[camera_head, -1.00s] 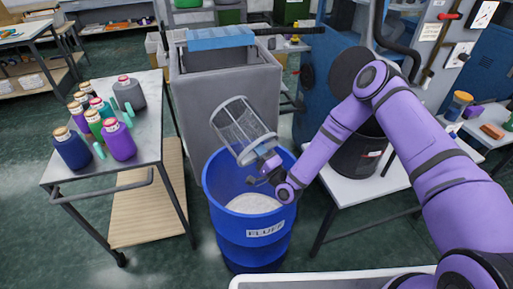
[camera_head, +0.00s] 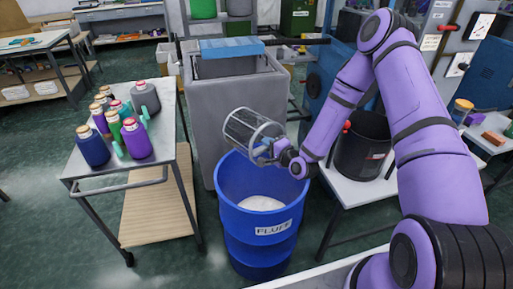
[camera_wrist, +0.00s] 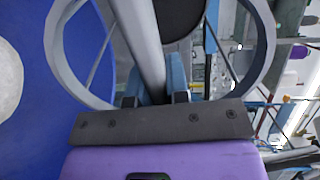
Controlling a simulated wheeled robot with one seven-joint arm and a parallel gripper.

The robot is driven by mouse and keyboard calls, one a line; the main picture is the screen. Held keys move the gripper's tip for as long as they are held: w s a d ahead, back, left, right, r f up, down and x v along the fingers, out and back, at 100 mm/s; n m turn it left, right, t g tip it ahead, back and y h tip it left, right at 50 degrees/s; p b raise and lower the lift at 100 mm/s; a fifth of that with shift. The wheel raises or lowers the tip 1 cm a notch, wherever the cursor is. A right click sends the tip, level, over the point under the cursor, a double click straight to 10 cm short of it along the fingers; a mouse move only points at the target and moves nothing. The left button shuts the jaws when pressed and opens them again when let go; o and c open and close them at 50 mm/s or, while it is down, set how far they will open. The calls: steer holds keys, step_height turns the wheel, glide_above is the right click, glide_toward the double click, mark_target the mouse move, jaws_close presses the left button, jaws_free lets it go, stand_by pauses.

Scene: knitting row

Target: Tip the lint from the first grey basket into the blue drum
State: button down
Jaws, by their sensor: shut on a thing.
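The grey mesh basket (camera_head: 243,130) is held lying nearly on its side above the back of the blue drum (camera_head: 263,228). My gripper (camera_head: 272,152) is shut on the basket at its right end. In the wrist view the grey frame of the basket (camera_wrist: 262,45) fills the middle, with a grey bar running between the fingers. No lint shows clearly in the basket. The drum is labelled FLUFF, and white lint (camera_head: 262,203) lies inside it. In the wrist view the drum (camera_wrist: 88,20) and lint (camera_wrist: 8,78) are at the left.
A grey bin (camera_head: 205,110) stands behind the drum. A metal cart (camera_head: 172,170) with several coloured bottles is at the left. A dark bucket (camera_head: 362,150) stands on a white table (camera_head: 347,198) at the right, close to my arm.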

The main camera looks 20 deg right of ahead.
mark_target(264, 123)
steer(key=shift+a+r+g, duration=0.1)
steer(key=shift+r+g, duration=0.7)
steer(key=shift+r, duration=0.6)
steer(key=shift+r+g+h, duration=0.65)
steer(key=shift+r+g, duration=0.55)
steer(key=shift+r, duration=0.7)
steer(key=shift+r+g+h, duration=0.65)
steer(key=shift+r+g, duration=0.55)
steer(key=shift+r, duration=0.7)
step_height(264, 123, up, 8)
steer(key=g+h, duration=0.3)
steer(key=g, duration=0.5)
steer(key=shift+s+d+f+g+h, duration=0.2)
steer(key=shift+s+g+h, duration=0.1)
steer(key=shift+s+g, duration=0.1)
